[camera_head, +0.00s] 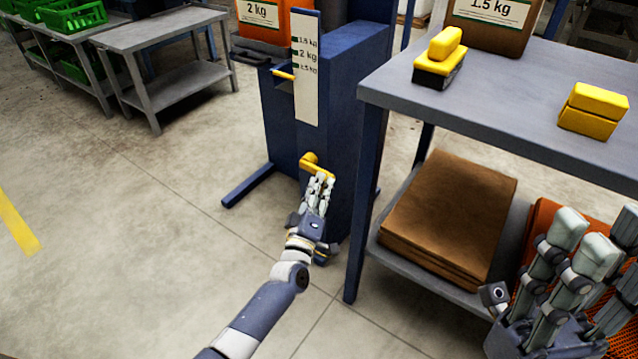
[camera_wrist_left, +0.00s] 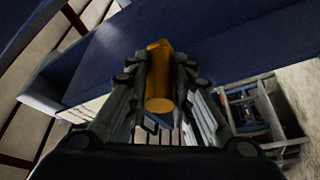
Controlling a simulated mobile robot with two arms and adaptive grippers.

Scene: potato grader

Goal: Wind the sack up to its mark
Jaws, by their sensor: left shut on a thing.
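A blue winding stand (camera_head: 335,100) stands on the floor left of the table. Its white scale board (camera_head: 307,85) carries several kg marks, with "2 kg" in the middle. A yellow pointer (camera_head: 284,75) sits at the board's left edge, below the "2 kg" line and near the lowest mark. An orange sack (camera_head: 262,28) labelled "2 kg" shows behind the board, partly hidden. My left gripper (camera_head: 319,184) is shut on the yellow crank handle (camera_head: 316,166) low on the stand; the handle also shows between the fingers in the left wrist view (camera_wrist_left: 159,80). My right gripper (camera_head: 590,265) looks open and empty.
The grey table (camera_head: 510,85) on the right holds a brown "1.5 kg" sack (camera_head: 490,28) and two yellow-topped blocks (camera_head: 440,58) (camera_head: 593,110). Brown folded sacks (camera_head: 450,215) lie on its lower shelf. A grey bench (camera_head: 160,35) and green crates (camera_head: 72,14) stand back left. The left floor is clear.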

